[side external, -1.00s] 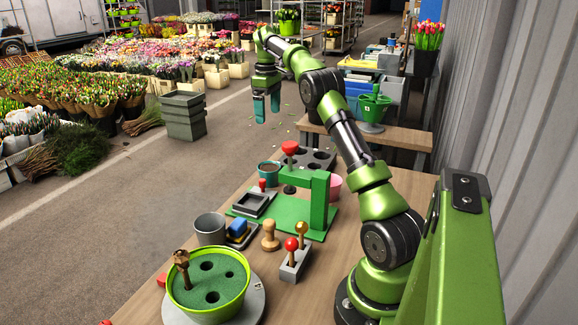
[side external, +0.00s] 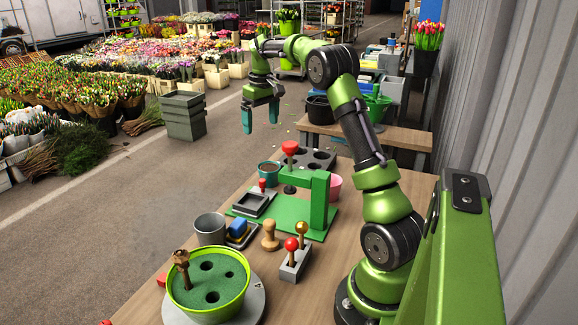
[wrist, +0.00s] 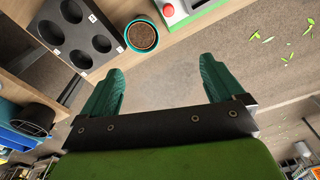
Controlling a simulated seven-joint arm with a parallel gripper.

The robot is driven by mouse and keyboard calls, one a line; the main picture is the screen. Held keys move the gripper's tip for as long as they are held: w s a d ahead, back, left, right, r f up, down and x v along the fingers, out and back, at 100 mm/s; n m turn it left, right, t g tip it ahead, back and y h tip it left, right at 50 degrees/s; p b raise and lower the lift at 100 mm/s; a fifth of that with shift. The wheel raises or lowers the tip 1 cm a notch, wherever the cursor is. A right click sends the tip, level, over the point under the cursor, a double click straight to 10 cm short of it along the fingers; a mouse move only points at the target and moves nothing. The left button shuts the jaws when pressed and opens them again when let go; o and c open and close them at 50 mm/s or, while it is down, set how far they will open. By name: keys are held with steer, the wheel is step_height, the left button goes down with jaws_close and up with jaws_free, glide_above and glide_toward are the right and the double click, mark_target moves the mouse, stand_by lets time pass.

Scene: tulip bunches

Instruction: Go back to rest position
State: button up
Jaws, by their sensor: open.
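No object touches the fingers.
On the table are a green press (side external: 318,200), a dark tray with round holes (side external: 318,155), a teal pot of soil (wrist: 142,36), a grey cup (side external: 209,229), stamps and a green bowl (side external: 208,290) with foam. Grey crates (side external: 183,116) stand on the floor.

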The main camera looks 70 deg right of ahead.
steer(key=s+a+t, duration=0.2)
steer(key=s+a, duration=0.4)
steer(key=a, duration=0.5)
steer(key=s+a+r+t+y, duration=0.1)
steer(key=s+a, duration=0.5)
steer(key=a, duration=0.6)
steer(key=s+a+r+t+y, duration=0.1)
steer(key=s+a+t, duration=0.2)
steer(key=a, duration=0.9)
steer(key=s, duration=0.3)
steer(key=shift+r, duration=0.25)
steer(key=shift+w, duration=0.1)
steer(key=shift+c, duration=0.3)
